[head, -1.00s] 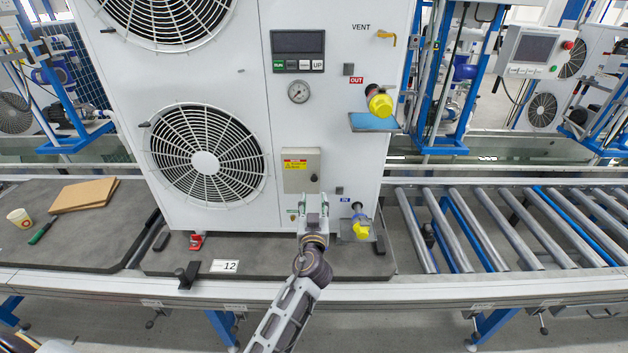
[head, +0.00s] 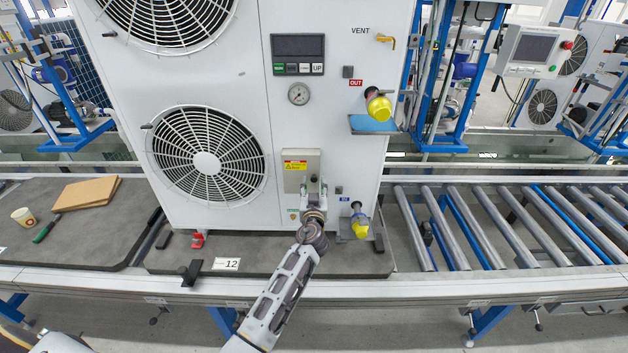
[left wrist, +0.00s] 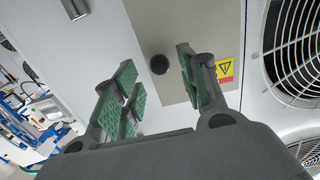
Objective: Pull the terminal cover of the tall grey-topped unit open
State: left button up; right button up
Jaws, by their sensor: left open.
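The tall white unit (head: 255,120) stands on the dark pallet, its top out of the head view. Its terminal cover (head: 301,166) is a small grey box with a yellow warning label, low on the front, and looks shut. My left gripper (head: 314,184) is open at the cover's lower part in the head view. In the left wrist view, the cover (left wrist: 190,40) and its dark round knob (left wrist: 159,64) show between the green-padded fingers of the left gripper (left wrist: 158,85). I cannot tell whether the fingers touch the knob. My right gripper is not in view.
A yellow-capped IN port (head: 360,222) is right of my gripper, and a yellow-capped OUT port (head: 379,105) is above it. A roller conveyor (head: 510,225) lies to the right.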

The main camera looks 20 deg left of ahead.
aim_at(314, 180)
pick_arm(q)
jog(key=shift+p+x, duration=0.3)
jog(key=shift+x, duration=1.25)
jog(key=shift+c, duration=0.2)
grip_shut()
